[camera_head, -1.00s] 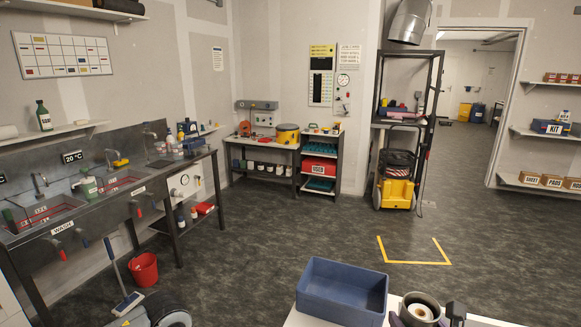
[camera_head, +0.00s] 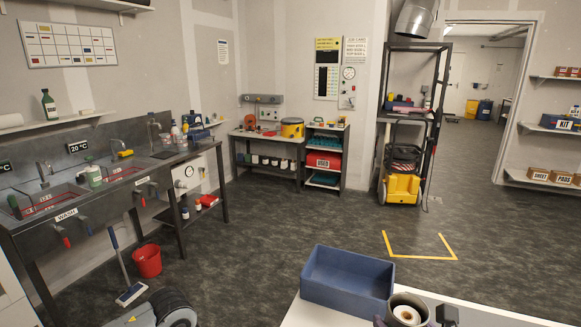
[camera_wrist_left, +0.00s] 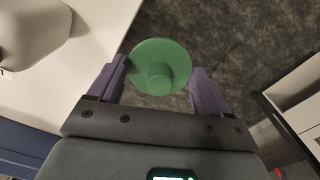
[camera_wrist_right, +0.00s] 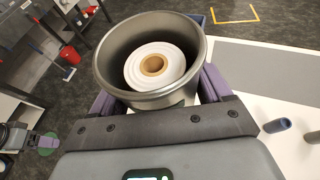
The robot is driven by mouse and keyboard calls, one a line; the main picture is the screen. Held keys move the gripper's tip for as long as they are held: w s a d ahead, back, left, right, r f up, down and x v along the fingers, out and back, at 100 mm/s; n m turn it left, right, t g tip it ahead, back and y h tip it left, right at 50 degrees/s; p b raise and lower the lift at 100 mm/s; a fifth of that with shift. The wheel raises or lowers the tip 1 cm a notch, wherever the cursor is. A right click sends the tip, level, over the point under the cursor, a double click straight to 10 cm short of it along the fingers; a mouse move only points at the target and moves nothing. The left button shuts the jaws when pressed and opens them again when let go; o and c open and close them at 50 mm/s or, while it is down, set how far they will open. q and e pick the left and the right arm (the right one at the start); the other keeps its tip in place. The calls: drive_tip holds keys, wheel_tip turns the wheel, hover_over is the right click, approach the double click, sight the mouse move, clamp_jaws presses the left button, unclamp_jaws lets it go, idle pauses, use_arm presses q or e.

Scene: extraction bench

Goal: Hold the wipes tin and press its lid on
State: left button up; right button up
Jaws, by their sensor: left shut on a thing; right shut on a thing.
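The grey metal tin (camera_wrist_right: 150,99) is open at the top, with a white wipes roll (camera_wrist_right: 130,70) inside. It also shows in the head view (camera_head: 395,305), at the bottom edge by the blue tray. My right gripper (camera_wrist_right: 155,100) is shut on the tin, one purple finger on each side. The round green lid (camera_wrist_left: 175,55), with a central knob, is between the purple fingers of my left gripper (camera_wrist_left: 160,80), shut on it. The lid also shows at the left of the right wrist view (camera_wrist_right: 48,145), well apart from the tin. My left gripper is not seen in the head view.
A blue tray (camera_head: 348,297) stands on the white table (camera_head: 300,318), just behind the tin. Open floor (camera_head: 270,240) lies left of the table.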

sight(420, 305)
drive_tip(key=r+p, duration=0.2)
drive_tip(key=p, duration=0.4)
drive_tip(key=s+r+p, duration=0.1)
drive_tip(key=r+p, duration=0.2)
drive_tip(key=p, duration=0.3)
drive_tip(key=s+r+p, duration=0.1)
drive_tip(key=r+p, duration=0.2)
drive_tip(key=p, duration=0.3)
drive_tip(key=shift+d+p, duration=0.35)
drive_tip(key=shift+p, duration=0.05)
use_arm(q)
drive_tip(key=s+r+p, duration=0.3)
drive_tip(key=r+p, duration=0.2)
drive_tip(key=r, duration=0.6)
drive_tip(key=s+r+p, duration=0.2)
drive_tip(key=r+p, duration=0.4)
drive_tip(key=r, duration=0.6)
drive_tip(key=s+r+p, duration=0.3)
drive_tip(key=r+p, duration=0.3)
drive_tip(key=r, duration=0.6)
drive_tip(key=shift+s, duration=0.3)
use_arm(e)
drive_tip(key=r+v, duration=0.1)
drive_tip(key=v, duration=0.8)
drive_tip(key=shift+a, duration=0.4)
drive_tip(key=shift+w+r, duration=0.15)
drive_tip(key=shift+w, duration=0.05)
